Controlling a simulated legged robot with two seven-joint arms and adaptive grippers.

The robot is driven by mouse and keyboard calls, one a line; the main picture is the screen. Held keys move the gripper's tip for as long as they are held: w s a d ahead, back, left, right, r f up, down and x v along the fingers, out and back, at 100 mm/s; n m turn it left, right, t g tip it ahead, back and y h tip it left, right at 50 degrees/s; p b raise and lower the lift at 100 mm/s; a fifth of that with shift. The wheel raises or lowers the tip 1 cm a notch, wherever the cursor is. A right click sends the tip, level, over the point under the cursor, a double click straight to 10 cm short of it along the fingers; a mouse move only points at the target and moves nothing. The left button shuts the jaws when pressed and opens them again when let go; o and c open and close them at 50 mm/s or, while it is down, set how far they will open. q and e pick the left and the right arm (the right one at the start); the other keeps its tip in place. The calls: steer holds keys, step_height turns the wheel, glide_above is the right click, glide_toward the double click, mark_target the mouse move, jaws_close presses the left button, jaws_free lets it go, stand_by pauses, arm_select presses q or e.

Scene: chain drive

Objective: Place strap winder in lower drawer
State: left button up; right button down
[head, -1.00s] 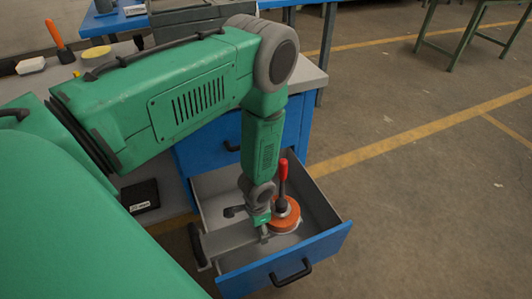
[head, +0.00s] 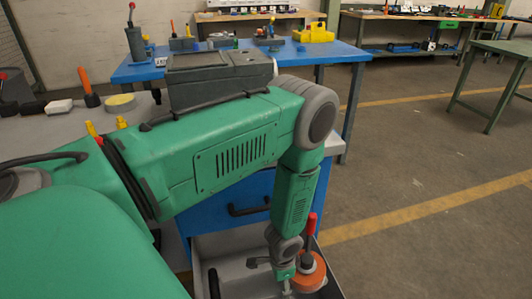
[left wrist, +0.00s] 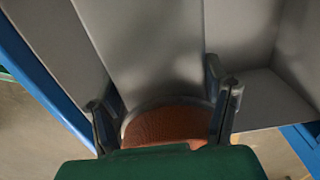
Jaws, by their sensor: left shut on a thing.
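The strap winder (head: 308,275) is an orange disc with an upright red-handled lever, at the bottom of the head view. It is inside the outline of the open lower drawer (head: 232,243); whether it rests on the drawer floor is unclear. My left gripper (head: 289,284) reaches down into the drawer and is shut on the winder. In the left wrist view, the two fingers (left wrist: 165,112) stand either side of the winder's brown-orange disc (left wrist: 168,124), with the grey drawer floor (left wrist: 150,50) beyond. My right gripper is not in view.
The closed blue drawer (head: 222,215) with a black handle is above the open one. The grey worktop (head: 45,130) holds a sponge, an orange-handled tool and other small items. A blue table (head: 350,52) stands behind. Open floor (head: 420,150) lies to the right.

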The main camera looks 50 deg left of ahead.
arm_select(q)
steer(key=shift+s+f+b, duration=0.15)
steer(key=shift+f+b, duration=0.35)
steer(key=shift+f, duration=0.05)
step_height(320, 180, down, 19)
steer(key=b, duration=1.2)
steer(key=shift+r+b, duration=0.2)
steer(key=shift+b, duration=0.15)
steer(key=o, duration=1.7)
steer(key=shift+c, duration=0.2)
step_height(320, 180, up, 12)
steer(key=p, duration=0.4)
steer(key=shift+p, duration=0.3)
